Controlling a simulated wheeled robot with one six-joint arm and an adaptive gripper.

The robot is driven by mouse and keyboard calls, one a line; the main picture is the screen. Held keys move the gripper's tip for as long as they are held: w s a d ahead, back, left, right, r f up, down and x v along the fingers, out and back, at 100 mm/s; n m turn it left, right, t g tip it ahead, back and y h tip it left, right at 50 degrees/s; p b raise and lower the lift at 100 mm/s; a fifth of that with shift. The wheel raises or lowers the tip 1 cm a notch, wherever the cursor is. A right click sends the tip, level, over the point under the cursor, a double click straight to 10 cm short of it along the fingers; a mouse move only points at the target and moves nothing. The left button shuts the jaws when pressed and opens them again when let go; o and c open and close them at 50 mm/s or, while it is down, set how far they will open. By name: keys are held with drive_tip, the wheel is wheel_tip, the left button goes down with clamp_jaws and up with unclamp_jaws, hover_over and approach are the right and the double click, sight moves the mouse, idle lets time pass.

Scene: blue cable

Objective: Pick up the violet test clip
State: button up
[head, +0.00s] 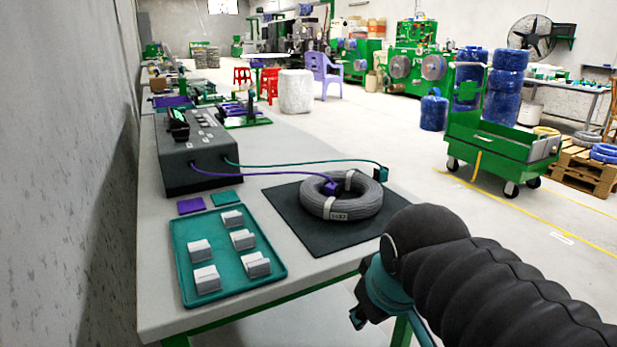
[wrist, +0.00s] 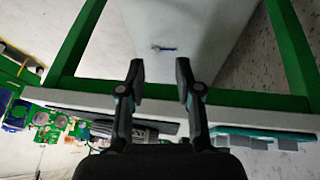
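The coil lies on a black mat (head: 286,211) on the bench. A teal clip (head: 380,173) on a teal lead is at the coil's far right. My gripper (head: 358,318) is in front of the bench edge, right of the tray and apart from the clip. In the wrist view my gripper (wrist: 160,72) is open, with nothing between the fingers. I cannot make out the violet clip there.
A teal tray (head: 179,268) with several pale blocks stands at the bench's near left. Violet (head: 191,206) and teal (head: 227,197) squares lie behind it. The green bench frame (wrist: 290,45) shows in the wrist view. A green cart (head: 500,150) stands on the floor at right.

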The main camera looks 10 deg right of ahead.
drive_tip(key=w+a+r+n+g+h, duration=0.1)
drive_tip(key=w+r+n, duration=1)
drive_tip(key=w+r, duration=0.15)
drive_tip(key=n+g+h, duration=0.1)
drive_tip(key=n+h, duration=0.1)
drive_tip(key=n, duration=1)
approach(332, 185)
drive_tip(key=b+x, duration=0.1)
drive_tip(key=x, duration=0.2)
drive_tip(key=shift+s+a+f, duration=0.1)
drive_tip(key=shift+s, duration=0.1)
drive_tip(key=shift+b+x, duration=0.65)
drive_tip(key=shift+x, duration=2.35)
drive_tip(key=shift+w, duration=0.15)
drive_tip(key=c, duration=0.5)
drive_tip(key=shift+o, duration=0.2)
